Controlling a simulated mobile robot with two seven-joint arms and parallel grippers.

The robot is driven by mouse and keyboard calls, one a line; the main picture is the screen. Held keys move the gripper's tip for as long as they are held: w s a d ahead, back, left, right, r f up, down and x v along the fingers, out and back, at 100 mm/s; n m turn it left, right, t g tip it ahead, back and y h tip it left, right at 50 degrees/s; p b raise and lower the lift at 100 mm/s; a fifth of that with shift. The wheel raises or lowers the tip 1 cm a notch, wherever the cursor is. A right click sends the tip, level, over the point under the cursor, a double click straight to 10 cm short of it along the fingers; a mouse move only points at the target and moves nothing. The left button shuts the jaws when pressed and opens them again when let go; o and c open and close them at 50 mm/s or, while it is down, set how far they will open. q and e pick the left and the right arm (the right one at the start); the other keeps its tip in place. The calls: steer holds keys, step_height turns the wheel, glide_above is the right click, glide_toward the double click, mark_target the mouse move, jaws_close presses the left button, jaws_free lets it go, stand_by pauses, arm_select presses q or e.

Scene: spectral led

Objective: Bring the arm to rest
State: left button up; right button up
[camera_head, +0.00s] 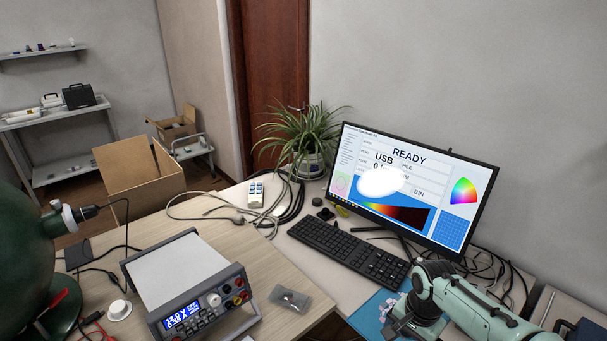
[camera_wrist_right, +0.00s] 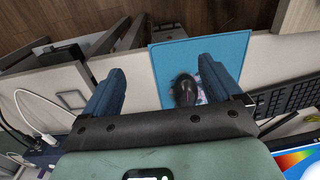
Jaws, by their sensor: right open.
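My right arm (camera_head: 455,300) is pale green and comes in from the lower right in the head view, over the right end of the desk. In the right wrist view my right gripper (camera_wrist_right: 160,66) is open, with two dark blue fingers spread apart and nothing held between them. Beyond the fingers lies a blue mat (camera_wrist_right: 170,60) with a dark mouse (camera_wrist_right: 185,90) on it. The mat also shows beside the arm in the head view (camera_head: 370,318). My left gripper is not in view.
A monitor (camera_head: 415,185) reading READY stands behind a black keyboard (camera_head: 350,248). A bench power supply (camera_head: 185,280) with a lit display, a small clear bag (camera_head: 289,298) and a dark green sphere (camera_head: 25,255) are at the left. Cables run behind the monitor.

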steer(key=s+a+f+n+g+y+p, duration=0.1)
steer(key=s+a+f+n, duration=0.2)
steer(key=f, duration=0.8)
steer(key=s+a+f+n+y+p, duration=0.1)
steer(key=s+a+f+y+p, duration=0.2)
steer(key=f, duration=0.8)
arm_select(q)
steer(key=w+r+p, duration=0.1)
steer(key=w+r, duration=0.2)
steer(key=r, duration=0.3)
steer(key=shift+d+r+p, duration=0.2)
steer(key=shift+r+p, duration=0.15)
arm_select(e)
steer(key=s+a+f, duration=0.2)
steer(key=s+f, duration=0.2)
steer(key=s, duration=0.6)
steer(key=s+a+f+n, duration=0.1)
steer(key=s+a+f, duration=0.1)
steer(key=s, duration=0.8)
steer(key=shift+f+n+h, duration=0.3)
steer(key=shift+f, duration=0.6)
